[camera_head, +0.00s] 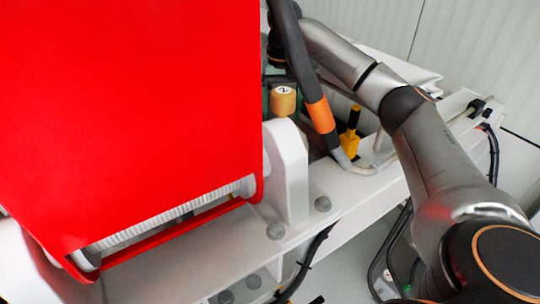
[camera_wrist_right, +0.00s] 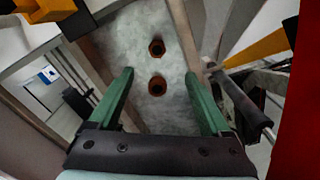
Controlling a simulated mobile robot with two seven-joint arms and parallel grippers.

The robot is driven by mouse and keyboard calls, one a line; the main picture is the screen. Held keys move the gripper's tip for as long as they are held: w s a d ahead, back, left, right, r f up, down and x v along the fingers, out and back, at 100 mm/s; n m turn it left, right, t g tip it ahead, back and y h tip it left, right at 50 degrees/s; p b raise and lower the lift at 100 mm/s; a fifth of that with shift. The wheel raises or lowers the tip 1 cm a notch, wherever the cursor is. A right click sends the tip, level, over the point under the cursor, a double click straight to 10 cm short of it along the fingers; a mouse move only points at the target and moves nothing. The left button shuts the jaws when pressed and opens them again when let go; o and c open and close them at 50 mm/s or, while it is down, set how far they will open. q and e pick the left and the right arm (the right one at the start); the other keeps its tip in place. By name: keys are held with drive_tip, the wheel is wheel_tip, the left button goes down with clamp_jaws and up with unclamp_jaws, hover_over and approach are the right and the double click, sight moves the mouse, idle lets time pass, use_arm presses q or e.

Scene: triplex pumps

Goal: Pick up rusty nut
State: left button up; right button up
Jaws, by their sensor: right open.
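Two rusty brown nuts show in the right wrist view, an upper one (camera_wrist_right: 156,47) and a lower one (camera_wrist_right: 157,86), on a pale, worn grey-green surface (camera_wrist_right: 130,40). My right gripper (camera_wrist_right: 160,75) is open, with its two green fingers spread to either side. The lower nut appears between the fingers, and the upper one lies just beyond the fingertips. Nothing is held; the distance down to the nuts is hard to tell. In the head view my right arm reaches to the back, and its gripper and the nuts are hidden. My left gripper is not in view.
A large red cover (camera_head: 130,110) fills the left of the head view. A black hose with an orange band (camera_head: 320,115) stands near my right arm. A yellow valve handle (camera_head: 349,143) and white frame (camera_head: 290,170) are close by. Dark bars flank the nuts' surface.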

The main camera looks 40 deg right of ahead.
wheel_tip(320, 180, down, 7)
drive_tip(key=shift+f, duration=0.15)
drive_tip(key=shift+s+d+f+p, duration=0.1)
drive_tip(key=shift+f+p, duration=0.15)
drive_tip(key=shift+f, duration=1.1)
drive_tip(key=shift+s+d+f+p, duration=0.1)
drive_tip(key=shift+f+p, duration=0.15)
drive_tip(key=shift+f, duration=1.05)
clamp_jaws()
